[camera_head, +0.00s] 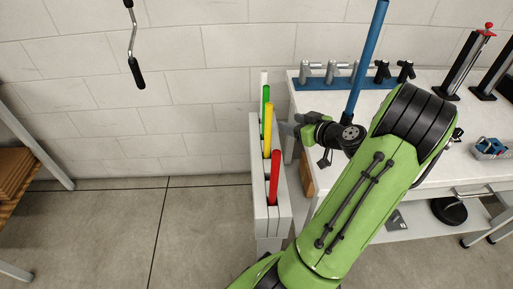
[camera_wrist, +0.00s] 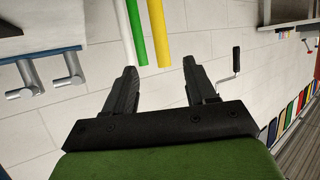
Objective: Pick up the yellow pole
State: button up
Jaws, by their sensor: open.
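The yellow pole (camera_head: 267,130) stands slightly tilted in a narrow white rack (camera_head: 258,190), between a green pole (camera_head: 265,95) and a red pole (camera_head: 275,175). Its lower part is hidden in the rack. My gripper (camera_head: 292,128) is just right of the yellow pole in the head view. In the wrist view my gripper (camera_wrist: 160,66) is open with nothing between its fingers. The end of the yellow pole (camera_wrist: 159,35) shows beyond the gap between the fingertips, apart from them as far as I can tell. The green pole (camera_wrist: 137,30) is beside it, nearer the left finger.
A white pole (camera_head: 264,80) stands behind the green one. A white workbench (camera_head: 440,110) with clamps and a blue upright post (camera_head: 367,55) is at the right. A crank handle (camera_head: 133,50) hangs before the wall. The floor left of the rack is clear.

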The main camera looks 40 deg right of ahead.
aim_at(271, 116)
jog(key=b+x, duration=0.1)
jog(key=x, duration=1.3)
jog(key=shift+b, duration=0.4)
grip_shut()
